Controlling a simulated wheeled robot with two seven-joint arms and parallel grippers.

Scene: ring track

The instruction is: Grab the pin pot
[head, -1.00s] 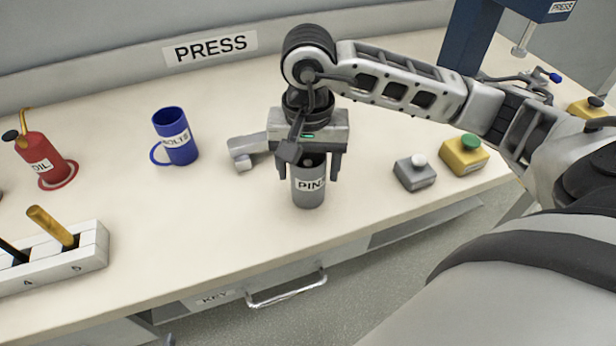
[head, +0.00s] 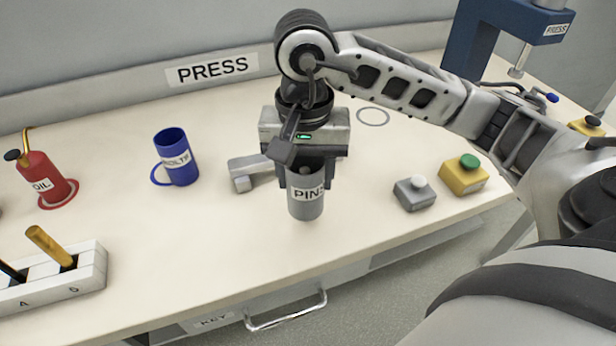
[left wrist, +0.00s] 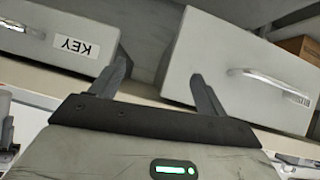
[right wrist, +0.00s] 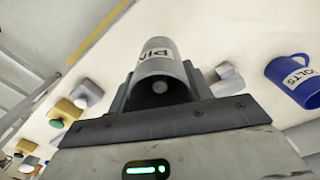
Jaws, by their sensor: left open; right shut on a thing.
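The pin pot (head: 305,205) is a grey cylinder with a white "PINS" label, upright near the front of the bench in the head view. My right gripper (head: 308,180) is shut on its upper part from above. In the right wrist view the pin pot (right wrist: 158,68) sits between the fingers of the right gripper (right wrist: 160,88). Whether its base touches the bench is hard to tell. My left gripper (left wrist: 160,85) is open and empty in the left wrist view, facing the drawers below the bench.
A blue bolts mug (head: 176,160) and a grey block-shaped thing (head: 248,172) are left of the pot. A grey button box (head: 414,194) and a yellow box with a green button (head: 464,178) are to the right. A red oil can (head: 40,180) and a slotted rack (head: 90,268) are far left.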

